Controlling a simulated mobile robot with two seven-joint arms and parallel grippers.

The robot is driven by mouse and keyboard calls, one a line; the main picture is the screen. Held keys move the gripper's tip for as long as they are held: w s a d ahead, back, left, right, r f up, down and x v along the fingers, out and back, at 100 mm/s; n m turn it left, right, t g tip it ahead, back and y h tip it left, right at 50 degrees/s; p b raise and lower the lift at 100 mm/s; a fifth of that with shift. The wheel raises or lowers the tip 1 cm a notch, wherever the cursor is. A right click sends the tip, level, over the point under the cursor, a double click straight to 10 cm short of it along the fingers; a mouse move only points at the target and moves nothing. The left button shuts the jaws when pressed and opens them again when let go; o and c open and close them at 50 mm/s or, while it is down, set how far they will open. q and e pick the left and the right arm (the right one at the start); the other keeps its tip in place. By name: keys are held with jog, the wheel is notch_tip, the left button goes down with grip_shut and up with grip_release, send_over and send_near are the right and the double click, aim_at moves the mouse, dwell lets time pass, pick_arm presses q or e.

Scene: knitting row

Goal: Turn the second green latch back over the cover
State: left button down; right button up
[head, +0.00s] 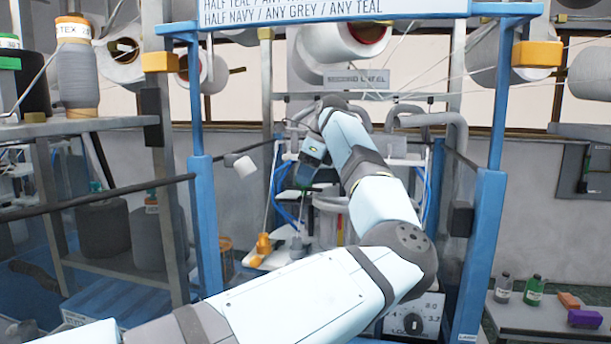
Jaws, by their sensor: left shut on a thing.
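My left arm reaches in from the bottom left, bends at the elbow and ends at a machine inside the blue frame. The latch's exact angle is too small to tell. The cover and any other green latch cannot be made out behind my arm. My right gripper is not in view.
Blue posts (207,220) stand left and right of the opening, with a dark rail (100,204) on the left. An orange fitting (262,246) sits low left of the machine. Yarn cones (77,75) stand on the left shelf. A side table (545,318) holds bottles and blocks.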

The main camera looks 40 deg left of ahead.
aim_at(317, 188)
pick_arm(q)
jog(key=c, duration=1.2)
grip_release()
jog(key=shift+r, duration=0.15)
jog(key=shift+w+d+r, duration=0.15)
jog(key=shift+r, duration=0.15)
jog(key=v, duration=0.2)
jog(key=b+v, duration=0.1)
jog(key=v, duration=0.1)
jog(key=shift+w+d, duration=0.25)
jog(key=shift+d, duration=0.15)
jog(key=w+d, duration=0.1)
jog(key=d, duration=0.2)
jog(key=w+d, duration=0.2)
jog(key=d, duration=0.1)
jog(key=w+d+b, duration=0.1)
jog(key=w+d, duration=0.1)
jog(key=d, duration=0.1)
jog(key=shift+d+r, duration=0.1)
jog(key=shift+d, duration=0.05)
jog(key=shift+w+d, duration=0.2)
